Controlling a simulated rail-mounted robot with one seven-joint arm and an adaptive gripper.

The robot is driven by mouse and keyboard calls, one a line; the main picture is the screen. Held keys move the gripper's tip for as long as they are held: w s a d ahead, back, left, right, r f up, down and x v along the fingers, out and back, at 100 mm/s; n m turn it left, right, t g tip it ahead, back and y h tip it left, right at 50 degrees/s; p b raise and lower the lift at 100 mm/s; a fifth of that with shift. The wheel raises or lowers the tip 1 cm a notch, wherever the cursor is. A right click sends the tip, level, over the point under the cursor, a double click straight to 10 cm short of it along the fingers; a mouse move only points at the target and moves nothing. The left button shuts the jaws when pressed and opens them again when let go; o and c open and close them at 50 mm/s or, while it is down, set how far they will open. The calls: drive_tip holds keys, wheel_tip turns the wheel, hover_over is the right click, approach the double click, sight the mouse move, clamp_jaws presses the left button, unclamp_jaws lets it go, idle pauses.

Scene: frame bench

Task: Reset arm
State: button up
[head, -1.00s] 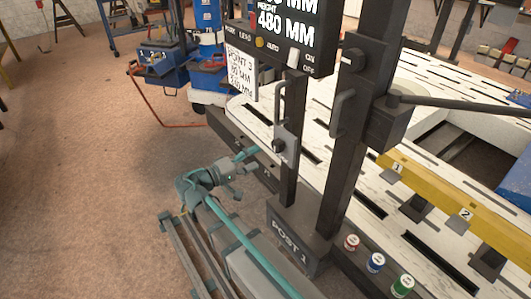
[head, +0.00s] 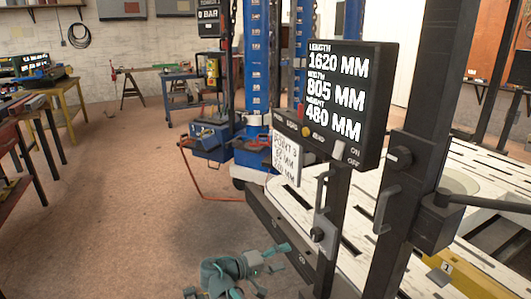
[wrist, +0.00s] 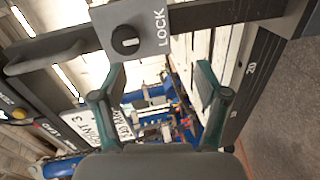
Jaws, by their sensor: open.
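My gripper (head: 282,257) is at the lower middle of the head view, left of the dark post and lower than the plate with a dark knob (head: 317,235). In the wrist view my gripper (wrist: 160,84) shows two teal fingers spread apart with nothing between them. A grey plate marked LOCK with a round knob (wrist: 125,40) lies beyond the fingertips, apart from them. My arm runs down out of the bottom of the head view, so most of it is hidden.
A display box (head: 335,100) reads 1620, 805 and 480 MM. A white paper tag (head: 286,158) hangs below it. A thick dark post (head: 425,130) and the slotted white bench (head: 372,215) stand to the right. Open floor (head: 130,200) lies left.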

drive_tip(key=s+d+f+g+y, duration=0.25)
drive_tip(key=s+f, duration=0.25)
drive_tip(key=f, duration=0.5)
drive_tip(key=s+d+f+n+g+y, duration=0.1)
drive_tip(key=s+d+f+g+y, duration=0.15)
drive_tip(key=s+f, duration=0.45)
drive_tip(key=s+d+f+g+y, duration=0.2)
drive_tip(key=s+f+g, duration=0.15)
drive_tip(key=f, duration=0.85)
drive_tip(key=s+d+f+m+g+y, duration=0.1)
drive_tip(key=s+f+m+g+y, duration=0.3)
drive_tip(key=s, duration=0.6)
drive_tip(key=s+d+f+n+g+y, duration=0.15)
drive_tip(key=s+f, duration=0.35)
drive_tip(key=s, duration=0.5)
drive_tip(key=s+d+f+m+g+y, duration=0.25)
drive_tip(key=s+f, duration=0.25)
drive_tip(key=s, duration=0.6)
drive_tip(key=w+r+t+p, duration=0.1)
drive_tip(key=w+r+p, duration=0.1)
drive_tip(key=r+p, duration=0.6)
drive_tip(key=w+r+t+p, duration=0.1)
drive_tip(key=w+r+p, duration=0.1)
drive_tip(key=r+p, duration=0.5)
drive_tip(key=p, duration=0.4)
drive_tip(key=shift+w+a+r+t+h, duration=0.3)
drive_tip(key=shift+w+a+r+t, duration=0.05)
drive_tip(key=shift+r, duration=0.05)
